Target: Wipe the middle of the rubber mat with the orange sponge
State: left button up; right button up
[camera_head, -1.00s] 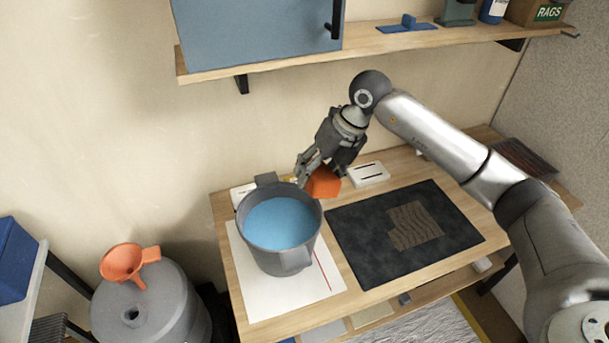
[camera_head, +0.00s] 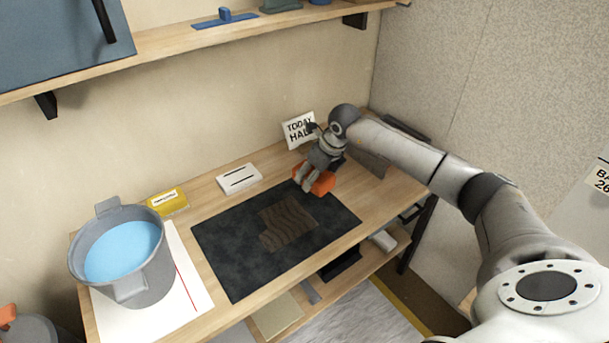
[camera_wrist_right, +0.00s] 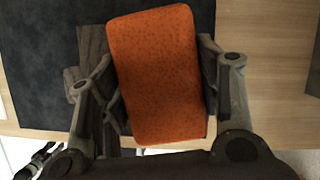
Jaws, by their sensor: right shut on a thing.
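The orange sponge (camera_head: 321,183) is in my right gripper (camera_head: 312,184), over the far right part of the rubber mat; I cannot tell whether it touches the mat. In the right wrist view the sponge (camera_wrist_right: 153,75) sits between the two fingers of the right gripper (camera_wrist_right: 158,85). The dark rubber mat (camera_head: 225,240) lies flat on the wooden table. A brown, wavy-grained patch (camera_head: 288,222) shows at the mat's middle. The mat also shows in the right wrist view (camera_wrist_right: 38,70).
A grey bucket of blue liquid (camera_head: 150,283) stands on a white sheet (camera_head: 190,297) left of the mat. A white block with slots (camera_head: 239,178), a yellow box (camera_head: 168,202) and a sign (camera_head: 298,129) stand along the back. A shelf (camera_head: 170,57) runs above.

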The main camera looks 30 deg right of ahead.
jog(key=shift+d, duration=0.1)
pick_arm(q)
jog(key=shift+a+f, duration=0.1)
jog(key=shift+a, duration=0.25)
pick_arm(e)
notch_tip(320, 180, down, 7)
jog(key=b, duration=0.5)
jog(key=shift+r, duration=0.2)
pick_arm(q)
jog(key=f, duration=0.5)
jog(key=shift+d, duration=0.3)
